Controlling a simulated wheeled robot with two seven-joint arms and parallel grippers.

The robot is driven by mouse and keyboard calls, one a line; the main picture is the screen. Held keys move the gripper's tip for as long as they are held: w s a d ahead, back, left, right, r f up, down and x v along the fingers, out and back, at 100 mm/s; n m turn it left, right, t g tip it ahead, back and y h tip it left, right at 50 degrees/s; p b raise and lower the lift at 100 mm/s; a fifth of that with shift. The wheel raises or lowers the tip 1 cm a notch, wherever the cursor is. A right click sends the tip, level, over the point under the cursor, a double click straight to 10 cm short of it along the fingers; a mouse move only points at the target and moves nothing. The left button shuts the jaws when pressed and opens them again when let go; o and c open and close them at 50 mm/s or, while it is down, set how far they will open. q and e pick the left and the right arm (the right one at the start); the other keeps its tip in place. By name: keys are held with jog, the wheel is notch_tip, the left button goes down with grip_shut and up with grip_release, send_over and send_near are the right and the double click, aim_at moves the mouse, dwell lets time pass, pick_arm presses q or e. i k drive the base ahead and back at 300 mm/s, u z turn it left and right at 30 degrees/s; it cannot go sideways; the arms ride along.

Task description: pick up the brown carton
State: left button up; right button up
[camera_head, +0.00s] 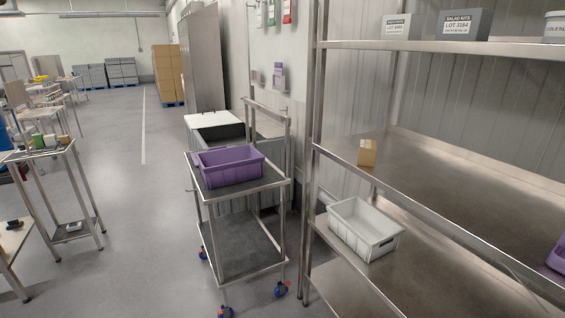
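A small brown carton (367,153) stands upright on the middle metal shelf of the rack at the right, near its left end. A pale label or mark shows on its upper front. Nothing touches it that I can see. Neither of my grippers shows in the head view.
The steel rack's middle shelf (460,190) is otherwise largely bare. A white bin (364,229) sits on the shelf below. An upright post (314,130) stands left of the carton. A trolley (240,258) carries a purple crate (229,167). Open floor (130,225) lies left.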

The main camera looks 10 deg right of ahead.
aim_at(367, 149)
jog(key=z, duration=0.7)
jog(key=i, duration=0.55)
jog(key=z, duration=0.25)
